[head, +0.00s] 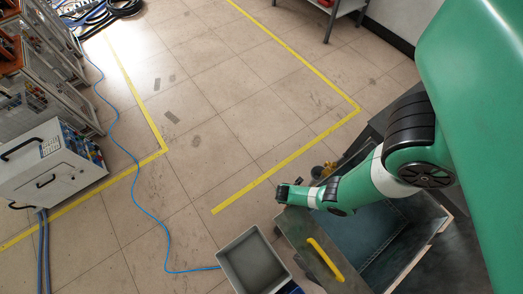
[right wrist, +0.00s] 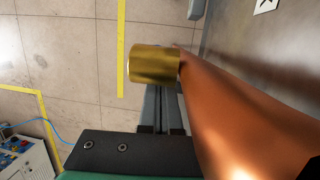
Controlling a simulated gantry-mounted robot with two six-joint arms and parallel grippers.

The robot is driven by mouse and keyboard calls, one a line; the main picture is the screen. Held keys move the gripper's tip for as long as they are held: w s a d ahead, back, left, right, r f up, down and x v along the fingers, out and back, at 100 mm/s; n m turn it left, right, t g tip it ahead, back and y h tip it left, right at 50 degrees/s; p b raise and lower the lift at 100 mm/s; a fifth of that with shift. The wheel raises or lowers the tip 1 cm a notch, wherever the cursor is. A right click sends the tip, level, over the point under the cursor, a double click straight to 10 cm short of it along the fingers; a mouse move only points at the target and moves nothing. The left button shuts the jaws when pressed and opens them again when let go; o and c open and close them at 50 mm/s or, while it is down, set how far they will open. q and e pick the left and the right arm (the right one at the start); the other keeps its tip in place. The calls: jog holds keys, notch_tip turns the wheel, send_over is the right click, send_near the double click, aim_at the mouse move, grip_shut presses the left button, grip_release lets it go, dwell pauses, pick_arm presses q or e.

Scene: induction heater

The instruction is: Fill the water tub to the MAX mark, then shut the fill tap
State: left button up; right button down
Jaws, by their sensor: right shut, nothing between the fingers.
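My right gripper (head: 285,193) is in the head view at the end of the green arm, above the edge of a metal bench or tank. In the right wrist view its grey fingers (right wrist: 165,105) are together, with nothing held. A brass cylinder (right wrist: 153,63) lies just beyond the fingertips, partly covering them; I cannot tell whether they touch. A copper-coloured curved surface (right wrist: 240,110) fills the right of that view. A grey open tub (head: 252,264) stands at bottom centre; no water level or MAX mark is readable.
A yellow handle (head: 325,258) sits on a grey panel beside the tub. A thin blue hose (head: 150,212) runs over the floor to the tub. A white control box (head: 48,165) stands at left. Yellow tape (head: 290,158) marks the open tiled floor.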

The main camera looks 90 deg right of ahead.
jog(key=p+v, duration=0.9)
jog(key=v, duration=0.2)
jog(key=shift+r, duration=0.3)
jog(key=shift+a, duration=0.1)
